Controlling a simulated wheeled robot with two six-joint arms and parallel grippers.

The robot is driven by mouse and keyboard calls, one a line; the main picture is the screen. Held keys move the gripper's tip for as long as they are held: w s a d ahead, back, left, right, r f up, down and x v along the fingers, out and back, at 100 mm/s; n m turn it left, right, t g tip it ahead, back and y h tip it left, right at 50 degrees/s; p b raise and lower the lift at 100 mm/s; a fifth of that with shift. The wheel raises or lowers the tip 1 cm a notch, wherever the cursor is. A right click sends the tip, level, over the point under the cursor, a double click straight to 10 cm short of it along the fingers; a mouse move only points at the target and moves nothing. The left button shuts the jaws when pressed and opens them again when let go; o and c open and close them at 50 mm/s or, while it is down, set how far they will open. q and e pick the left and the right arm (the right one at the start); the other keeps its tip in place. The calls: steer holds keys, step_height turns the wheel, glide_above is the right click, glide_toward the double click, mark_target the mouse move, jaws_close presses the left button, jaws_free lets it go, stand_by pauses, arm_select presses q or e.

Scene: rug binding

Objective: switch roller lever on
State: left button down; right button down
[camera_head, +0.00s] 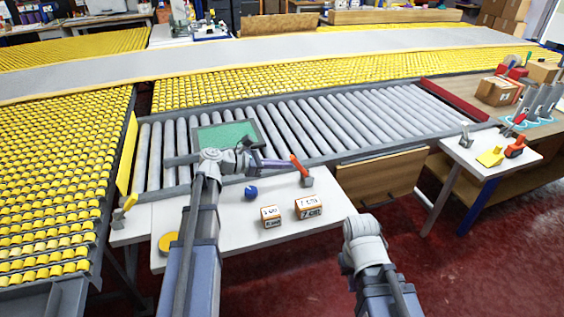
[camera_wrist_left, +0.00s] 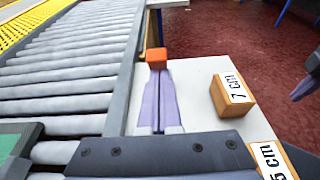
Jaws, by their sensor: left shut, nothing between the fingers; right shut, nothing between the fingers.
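A red-orange lever (camera_head: 299,168) stands on a grey base (camera_head: 307,181) at the table's far edge, beside the rollers. It leans up and to the left. My left gripper (camera_head: 290,164) is shut and empty, its purple fingers pointing right, with the tips close to the lever. In the left wrist view the lever's orange end (camera_wrist_left: 156,57) shows just beyond the fingertips (camera_wrist_left: 158,75); I cannot tell if they touch. The base is mostly hidden there. My right arm stands right of the table; what looks like its gripper (camera_wrist_left: 304,88) shows only partly at the wrist view's right edge.
The white table (camera_head: 240,225) holds a blue ball (camera_head: 251,192), a 7 cm box (camera_head: 309,207), another labelled box (camera_head: 270,216) and a yellow disc (camera_head: 169,242). A green-topped tray (camera_head: 226,136) lies on the grey rollers (camera_head: 330,115). A second table stands right.

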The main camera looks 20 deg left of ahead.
mark_target(293, 157)
arm_select(q)
steer(key=r+y+p, duration=0.1)
steer(key=p, duration=0.1)
steer(key=w+d+r+g+y+p, duration=0.1)
steer(key=p, duration=0.2)
steer(key=d+r+g+y+p, duration=0.1)
steer(key=p, duration=0.2)
steer(key=shift+w+d+r, duration=0.25)
steer(key=shift+w, duration=0.05)
steer(key=d+g+y+p, duration=0.1)
steer(key=p, duration=0.1)
steer(key=w+d+y+p, duration=0.1)
steer(key=p, duration=0.2)
steer(key=w+d+r+g+y+p, duration=0.1)
steer(key=p, duration=0.1)
steer(key=shift+w+d+g+y, duration=0.2)
steer(key=shift+w+g+y, duration=0.1)
steer(key=shift+y, duration=0.1)
steer(key=shift+w+d+f+g+y+p, duration=0.2)
steer(key=shift+w+d+g+y+p, duration=0.15)
steer(key=shift+d+y, duration=0.2)
steer(key=shift+w+d+f+g+y+p, duration=0.25)
steer(key=shift+w+d+y+p, duration=0.2)
steer(key=shift+d, duration=0.25)
steer(key=shift+w+d+f+g+y+p, duration=0.15)
steer(key=shift+w+d+g+y+p, duration=0.2)
steer(key=shift+d+y, duration=0.2)
steer(key=shift+d, duration=0.15)
steer(key=shift+r, duration=0.1)
